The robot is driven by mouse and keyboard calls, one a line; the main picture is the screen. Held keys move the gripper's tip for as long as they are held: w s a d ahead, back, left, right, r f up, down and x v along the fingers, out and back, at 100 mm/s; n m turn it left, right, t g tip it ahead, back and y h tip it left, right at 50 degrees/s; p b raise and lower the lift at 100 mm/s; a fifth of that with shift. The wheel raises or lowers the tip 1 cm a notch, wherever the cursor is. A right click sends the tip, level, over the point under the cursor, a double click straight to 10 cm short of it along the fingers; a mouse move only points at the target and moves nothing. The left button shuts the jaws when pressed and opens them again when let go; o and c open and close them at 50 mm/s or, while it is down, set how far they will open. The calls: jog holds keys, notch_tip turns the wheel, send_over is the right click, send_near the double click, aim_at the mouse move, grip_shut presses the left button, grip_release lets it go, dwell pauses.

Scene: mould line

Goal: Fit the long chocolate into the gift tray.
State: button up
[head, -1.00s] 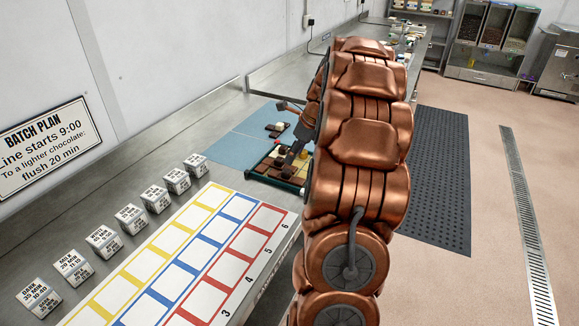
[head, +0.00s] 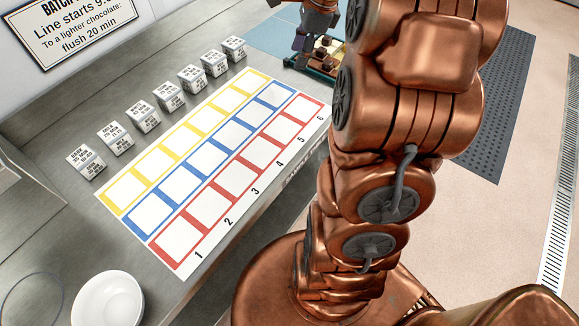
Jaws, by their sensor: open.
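The gift tray (head: 296,66), dark green-edged, lies on the bench at the top of the head view. I cannot tell which piece is the long chocolate, nor whether the fingers touch anything.
A chart of yellow, blue and red squares (head: 213,157) lies on the bench. Several white labelled cubes (head: 143,117) stand in a row behind it. A white bowl (head: 108,300) is at the lower left. A blue mat (head: 262,38) lies by the tray.

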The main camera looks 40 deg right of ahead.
jog(key=s+a+f+n+g, duration=0.1)
jog(key=s+a+n, duration=0.45)
jog(key=a, duration=0.25)
jog(key=s+a+n+g, duration=0.2)
jog(key=s+a+n, duration=0.3)
jog(key=a+n, duration=0.3)
jog(key=s+a+f+n+h, duration=0.1)
jog(key=s+a+f+n, duration=0.1)
jog(key=s+n, duration=0.3)
jog(key=s+a+f+n+g+h, duration=0.1)
jog(key=s+a+n, duration=0.3)
jog(key=s, duration=0.5)
jog(key=shift+s+a+f+n, duration=0.35)
jog(key=shift+s+f+n, duration=0.05)
jog(key=shift+f+n, duration=0.45)
